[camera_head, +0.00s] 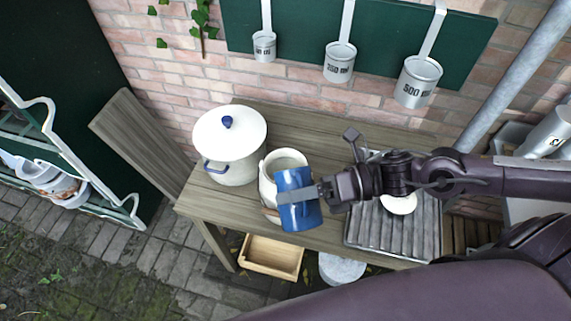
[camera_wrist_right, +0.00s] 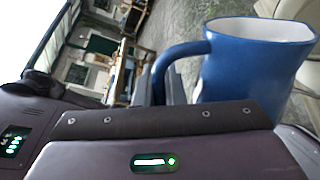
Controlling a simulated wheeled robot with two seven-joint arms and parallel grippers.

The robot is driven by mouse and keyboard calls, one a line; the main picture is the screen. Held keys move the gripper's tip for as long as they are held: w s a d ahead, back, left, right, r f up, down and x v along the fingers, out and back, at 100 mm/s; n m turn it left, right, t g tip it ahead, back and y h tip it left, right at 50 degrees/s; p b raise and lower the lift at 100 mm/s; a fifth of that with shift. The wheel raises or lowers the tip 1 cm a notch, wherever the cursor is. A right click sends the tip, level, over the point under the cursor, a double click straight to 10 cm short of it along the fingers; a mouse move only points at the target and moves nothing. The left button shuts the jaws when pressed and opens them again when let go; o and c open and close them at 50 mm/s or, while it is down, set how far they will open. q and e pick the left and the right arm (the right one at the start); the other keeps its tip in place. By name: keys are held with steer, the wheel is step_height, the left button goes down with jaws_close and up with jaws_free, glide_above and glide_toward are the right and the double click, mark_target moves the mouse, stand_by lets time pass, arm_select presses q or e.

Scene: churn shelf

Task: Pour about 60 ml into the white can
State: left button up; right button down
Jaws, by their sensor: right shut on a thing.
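A white can (camera_head: 285,160) stands on the wooden table, its round mouth facing up and partly hidden by a blue jug (camera_head: 298,202). My right gripper (camera_head: 322,192) is shut on the jug and holds it in front of the can, at its lower right. In the right wrist view the blue jug (camera_wrist_right: 255,65) shows its handle and pale rim, with a background that leans, so it seems somewhat tilted. I see no stream of liquid, and the liquid levels inside the jug and can are hidden. My left gripper is not in view.
A white lidded pot (camera_head: 229,165) with a blue knob stands close left of the can. A ribbed grey tray (camera_head: 365,232) with a small white dish (camera_head: 399,203) lies to the right. Metal measuring cups (camera_head: 338,65) hang above. A wooden box (camera_head: 270,258) sits below the table.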

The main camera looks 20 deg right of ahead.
mark_target(296, 228)
steer(key=shift+w+r, duration=0.1)
steer(key=shift+w, duration=0.05)
steer(key=shift+w+r+m, duration=0.2)
steer(key=shift+m, duration=0.1)
steer(key=shift+w+d+r+m+g, duration=0.1)
steer(key=shift+w+r+m+g, duration=0.2)
steer(key=shift+w+r+m, duration=0.25)
stand_by(2.0)
steer(key=s+f+n, duration=0.1)
steer(key=s+f+n+t, duration=0.1)
steer(key=s+n, duration=0.1)
steer(key=shift+s+f, duration=0.1)
steer(key=shift+f, duration=0.05)
steer(key=shift+s+a+f+n+t+b, duration=0.1)
steer(key=shift+s+f+n+t+b, duration=0.1)
steer(key=shift+f+n+b, duration=0.25)
steer(key=shift+s+a+f+n+t+b, duration=0.1)
steer(key=shift+s+f+n+b, duration=0.1)
steer(key=shift+f+b, duration=0.45)
steer(key=shift+s+f+n, duration=0.1)
steer(key=shift+s+n, duration=0.1)
steer(key=shift+n, duration=0.1)
steer(key=shift+s+f+n+b, duration=0.2)
steer(key=shift+f+n+b, duration=0.3)
steer(key=shift+f+b, duration=0.05)
steer(key=shift+s, duration=0.25)
